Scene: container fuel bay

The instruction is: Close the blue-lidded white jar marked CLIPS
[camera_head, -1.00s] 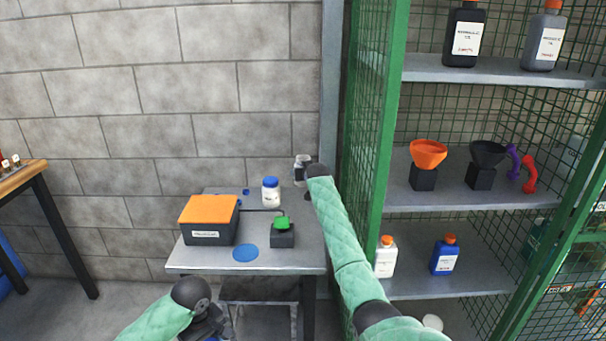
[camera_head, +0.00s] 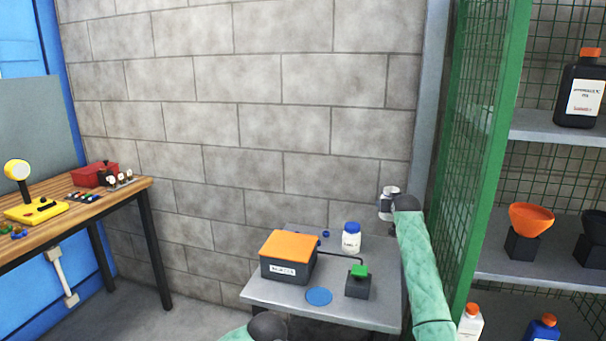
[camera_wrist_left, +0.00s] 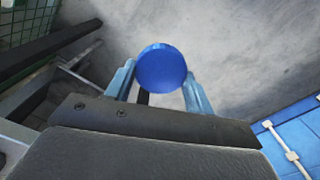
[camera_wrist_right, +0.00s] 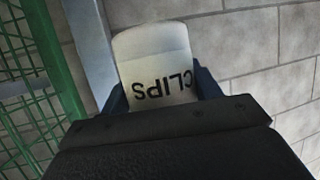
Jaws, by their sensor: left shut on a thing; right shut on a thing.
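The white jar marked CLIPS (camera_wrist_right: 158,60) is between the fingers of my right gripper (camera_wrist_right: 160,88). Its lettering is upside down in the right wrist view, and its mouth is not visible there. In the head view this jar (camera_head: 390,192) is held up above the table's back right corner, beside the green cage. My left gripper (camera_wrist_left: 160,78) is shut on a round blue lid (camera_wrist_left: 161,66), seen above bare floor. In the head view only part of my left arm shows at the bottom edge; the lid is out of that view.
The grey table (camera_head: 262,290) bears an orange-topped box (camera_head: 287,262), another blue-lidded white jar (camera_head: 351,238), a black block with a green top (camera_head: 358,283) and a flat blue disc (camera_head: 319,296). A green mesh cage (camera_head: 465,170) stands close on the right.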

